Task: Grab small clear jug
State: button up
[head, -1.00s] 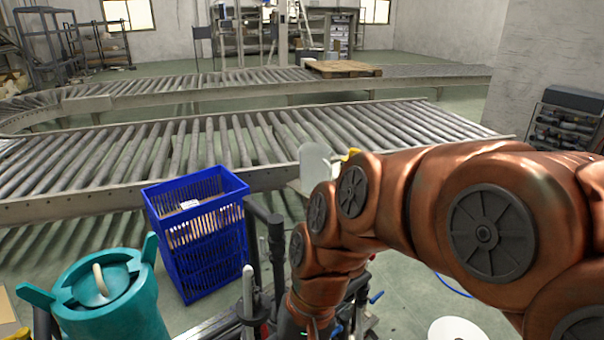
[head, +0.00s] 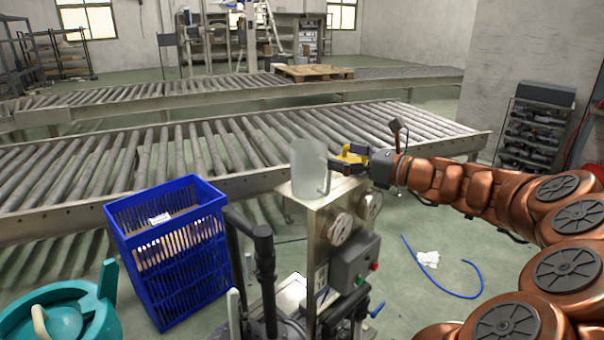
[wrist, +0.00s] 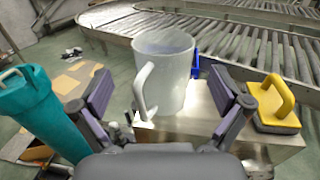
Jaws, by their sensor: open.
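The small clear jug (head: 309,172) stands upright on top of a metal cabinet (head: 318,222) in the head view. In the wrist view the jug (wrist: 168,68) is ahead of my gripper, with its handle toward me and a little left. My gripper (wrist: 160,92) is open, one finger on each side of the jug in the picture. The head view shows my gripper (head: 345,163) just right of the jug. I cannot tell whether a finger touches it. Nothing is held.
A yellow-handled block (wrist: 277,103) sits on the same top, close to my right finger. A teal container (wrist: 38,108) is at left. A blue crate (head: 172,250) stands left of the cabinet. Roller conveyors (head: 190,155) run behind.

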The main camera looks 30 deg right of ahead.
aim_at(324, 150)
jog(key=shift+d+p+x, duration=0.1)
jog(key=shift+p+x, duration=0.1)
jog(key=shift+x, duration=1.7)
jog(key=shift+d+p+x, duration=0.15)
jog(key=shift+p+x, duration=0.05)
jog(key=shift+x, duration=1.75)
jog(key=shift+f, duration=0.15)
jog(key=c, duration=1.2)
jog(key=shift+c, duration=0.2)
